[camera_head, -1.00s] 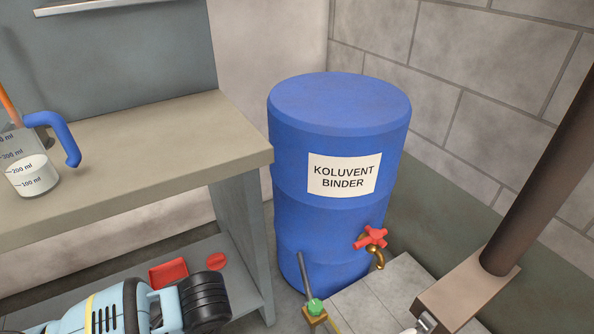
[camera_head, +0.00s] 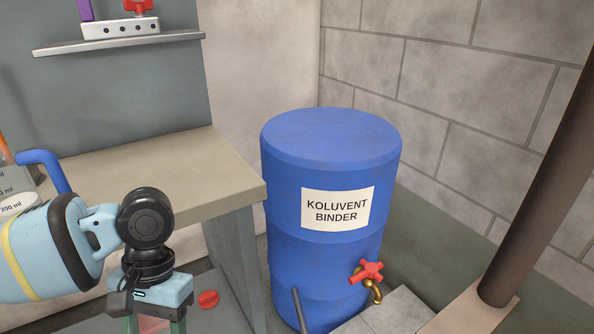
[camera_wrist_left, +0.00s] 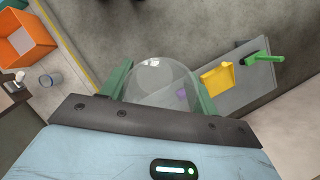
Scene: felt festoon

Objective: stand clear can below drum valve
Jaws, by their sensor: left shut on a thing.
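The blue drum (camera_head: 283,190), labelled KOLUVENT BINDER, stands on the floor right of the bench. Its valve has a red handle (camera_head: 367,271) and a brass spout (camera_head: 376,293), low on its right front. My left gripper (camera_head: 152,325) points down in front of the bench, left of the drum and apart from it. In the left wrist view its green fingers are shut on the clear can (camera_wrist_left: 158,82), a see-through rounded body. In the head view the can is barely distinguishable at the bottom edge. My right gripper is not in view.
The bench (camera_head: 180,165) carries a blue-handled measuring jug (camera_head: 12,206), partly hidden by my left arm. A dark pole (camera_head: 535,190) stands at right. Pale blocks (camera_head: 395,312) lie below the spout. The wrist view shows an orange crate (camera_wrist_left: 25,42) and a yellow item (camera_wrist_left: 217,77).

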